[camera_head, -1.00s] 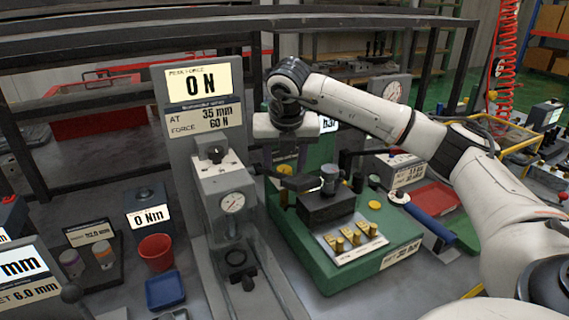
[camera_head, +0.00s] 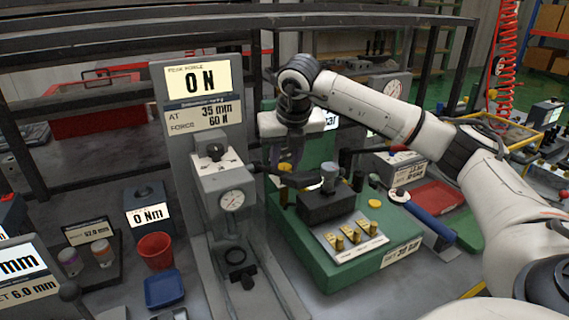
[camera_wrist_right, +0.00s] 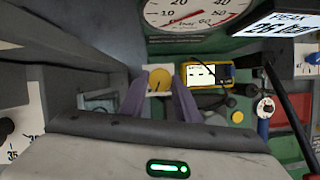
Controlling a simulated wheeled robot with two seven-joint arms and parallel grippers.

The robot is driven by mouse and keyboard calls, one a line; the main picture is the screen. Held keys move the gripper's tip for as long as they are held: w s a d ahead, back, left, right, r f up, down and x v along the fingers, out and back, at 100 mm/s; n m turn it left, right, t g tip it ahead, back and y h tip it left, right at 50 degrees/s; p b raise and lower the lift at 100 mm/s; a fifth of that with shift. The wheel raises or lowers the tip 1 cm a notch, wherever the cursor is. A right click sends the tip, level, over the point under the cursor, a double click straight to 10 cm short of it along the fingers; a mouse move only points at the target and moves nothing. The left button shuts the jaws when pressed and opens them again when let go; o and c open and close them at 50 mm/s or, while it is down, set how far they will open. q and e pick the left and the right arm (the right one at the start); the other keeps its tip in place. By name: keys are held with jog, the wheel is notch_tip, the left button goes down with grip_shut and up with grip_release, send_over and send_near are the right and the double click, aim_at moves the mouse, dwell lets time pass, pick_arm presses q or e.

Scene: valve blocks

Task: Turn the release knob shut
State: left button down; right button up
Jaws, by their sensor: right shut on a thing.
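The release knob is a round yellow knob (camera_wrist_right: 160,78) with a dark mark on its face. In the right wrist view it sits between the fingertips of my right gripper (camera_wrist_right: 158,88), whose two purple fingers are shut on it. In the head view my right gripper (camera_head: 283,158) reaches down at the back left of the green test stand (camera_head: 320,268). Only a small part of the yellow knob (camera_head: 284,171) shows there, below the fingers. My left gripper is in neither view.
A grey press column (camera_head: 203,135) reading 0 N stands close to the left of my gripper. A black block (camera_head: 322,207) and several brass fittings on a plate are in front. A round gauge (camera_wrist_right: 188,14) is near the fingers. A red tray (camera_head: 437,196) lies to the right.

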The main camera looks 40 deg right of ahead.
jog(key=n, duration=0.1)
jog(key=n+y, duration=0.1)
jog(key=shift+s+d+n+t, duration=0.1)
jog(key=shift+d+n+t, duration=0.1)
jog(key=shift+n+t, duration=0.15)
jog(key=n+y, duration=0.1)
jog(key=n, duration=0.2)
jog(key=shift+d+r, duration=0.1)
jog(key=shift+r+n+y+p, duration=0.1)
jog(key=shift+n+y+p, duration=0.65)
jog(key=shift+n, duration=0.5)
jog(key=shift+d+n+y+p, duration=0.2)
jog(key=shift+n+y+p, duration=0.25)
jog(key=shift+n+p, duration=1)
jog(key=shift+n+b, duration=0.35)
jog(key=shift+n, duration=0.1)
jog(key=o, duration=1)
jog(key=shift+o, duration=0.2)
